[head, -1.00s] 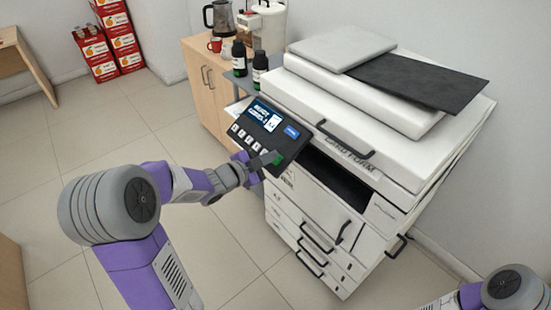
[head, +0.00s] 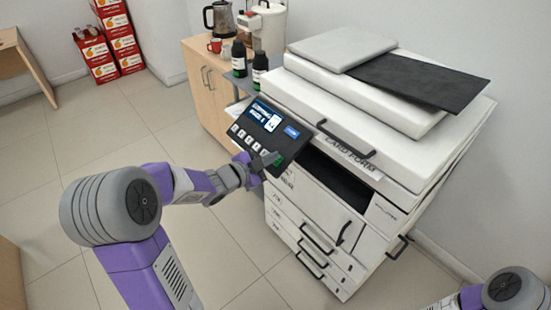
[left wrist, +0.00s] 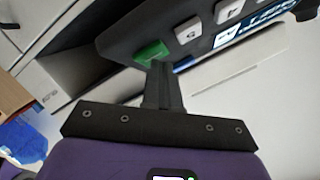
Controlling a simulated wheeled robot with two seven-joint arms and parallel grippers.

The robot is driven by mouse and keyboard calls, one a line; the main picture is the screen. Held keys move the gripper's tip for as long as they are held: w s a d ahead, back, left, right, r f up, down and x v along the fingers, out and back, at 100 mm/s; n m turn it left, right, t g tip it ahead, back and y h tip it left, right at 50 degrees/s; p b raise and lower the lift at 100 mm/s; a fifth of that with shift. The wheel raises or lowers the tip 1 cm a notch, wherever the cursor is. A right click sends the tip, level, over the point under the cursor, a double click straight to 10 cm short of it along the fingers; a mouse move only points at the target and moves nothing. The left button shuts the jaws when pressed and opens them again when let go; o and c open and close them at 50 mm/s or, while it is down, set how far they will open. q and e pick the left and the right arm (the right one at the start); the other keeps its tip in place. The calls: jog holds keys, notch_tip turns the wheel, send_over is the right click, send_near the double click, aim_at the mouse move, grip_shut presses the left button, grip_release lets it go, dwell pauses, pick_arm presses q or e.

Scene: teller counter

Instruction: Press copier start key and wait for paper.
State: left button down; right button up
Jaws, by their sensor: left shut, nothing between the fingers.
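The white copier (head: 318,108) stands right of centre, with a tilted dark control panel (head: 290,147) on its left front. The panel has a lit screen (head: 264,115), a row of pale keys and a green key (head: 278,160), which also shows in the left wrist view (left wrist: 151,52). My left gripper (head: 267,161) is shut and empty, its fingertips (left wrist: 158,68) right at the green key's edge. I cannot tell whether they touch it. The dark front slot (head: 333,181) shows no clear sheet of paper. My right gripper is out of view; only part of that arm shows.
A grey slab and black sheet (head: 420,82) lie on the copier. Red boxes (head: 118,40) stand at the back left. The tiled floor (head: 60,170) is clear.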

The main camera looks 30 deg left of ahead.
pick_arm(q)
jog(key=shift+s+a+r+p, duration=0.15)
jog(key=shift+s+r+p, duration=0.35)
jog(key=shift+r, duration=0.2)
jog(key=shift+r, duration=0.1)
jog(key=s+r+p, duration=0.1)
jog(key=r+p, duration=0.1)
jog(key=s+a+r+p, duration=0.1)
jog(key=r+p, duration=0.1)
jog(key=shift+s, duration=0.2)
dwell(0.8)
